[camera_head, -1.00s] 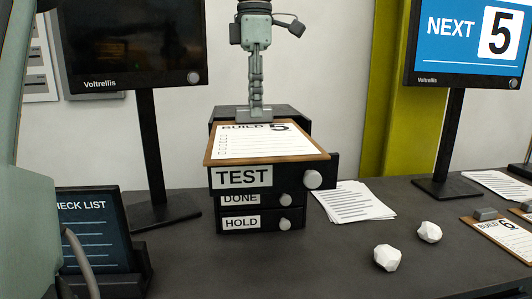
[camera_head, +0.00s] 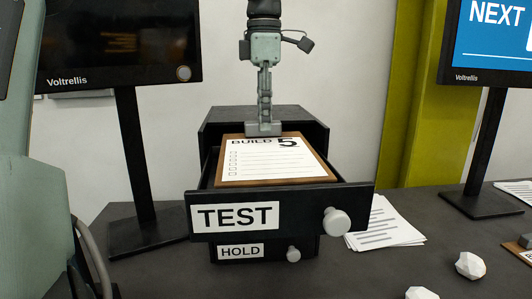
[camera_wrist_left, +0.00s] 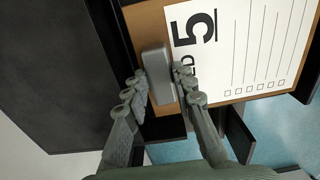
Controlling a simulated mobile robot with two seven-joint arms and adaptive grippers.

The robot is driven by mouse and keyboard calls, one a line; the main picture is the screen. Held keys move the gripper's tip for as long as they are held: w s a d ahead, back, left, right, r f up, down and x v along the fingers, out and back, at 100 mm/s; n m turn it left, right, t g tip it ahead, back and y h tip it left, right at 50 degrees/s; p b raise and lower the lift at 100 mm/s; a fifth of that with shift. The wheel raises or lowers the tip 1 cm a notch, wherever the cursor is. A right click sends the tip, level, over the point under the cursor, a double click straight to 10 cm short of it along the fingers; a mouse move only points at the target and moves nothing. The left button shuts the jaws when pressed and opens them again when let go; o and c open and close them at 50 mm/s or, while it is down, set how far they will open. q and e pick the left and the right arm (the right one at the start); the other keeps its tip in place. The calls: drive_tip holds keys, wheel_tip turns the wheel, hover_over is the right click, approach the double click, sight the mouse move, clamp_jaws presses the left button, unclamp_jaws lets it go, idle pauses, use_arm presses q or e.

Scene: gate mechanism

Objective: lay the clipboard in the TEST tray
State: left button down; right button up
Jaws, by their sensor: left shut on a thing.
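The brown clipboard (camera_head: 277,163) carries a white sheet headed BUILD 5. In the head view it lies flat within the outline of the pulled-out black TEST tray (camera_head: 300,208), behind its front panel. I cannot tell whether it rests on the tray floor. My left gripper (camera_head: 263,130) comes down from above at the clipboard's far edge and is shut on its grey clip. In the left wrist view the clip (camera_wrist_left: 157,75) sits between the fingers (camera_wrist_left: 168,95). My right gripper is not in view.
The tray slides from a black cabinet (camera_head: 265,115), with a HOLD drawer (camera_head: 265,250) below. Paper sheets (camera_head: 385,228) and white lumps (camera_head: 470,265) lie to the right on the dark desk. Monitors stand at left (camera_head: 118,45) and right (camera_head: 495,40).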

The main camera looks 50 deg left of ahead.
sight(265, 138)
use_arm(q)
drive_tip(key=shift+f, duration=2.8)
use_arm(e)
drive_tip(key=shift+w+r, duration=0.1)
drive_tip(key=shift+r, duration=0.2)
use_arm(q)
drive_tip(key=c, duration=1.3)
unclamp_jaws()
drive_tip(key=shift+o, duration=0.2)
drive_tip(key=shift+r, duration=0.1)
drive_tip(key=shift+r, duration=0.3)
wheel_tip(265, 138, up, 10)
drive_tip(key=shift+r+p, duration=0.25)
drive_tip(key=shift+p, duration=0.2)
drive_tip(key=shift+r, duration=0.4)
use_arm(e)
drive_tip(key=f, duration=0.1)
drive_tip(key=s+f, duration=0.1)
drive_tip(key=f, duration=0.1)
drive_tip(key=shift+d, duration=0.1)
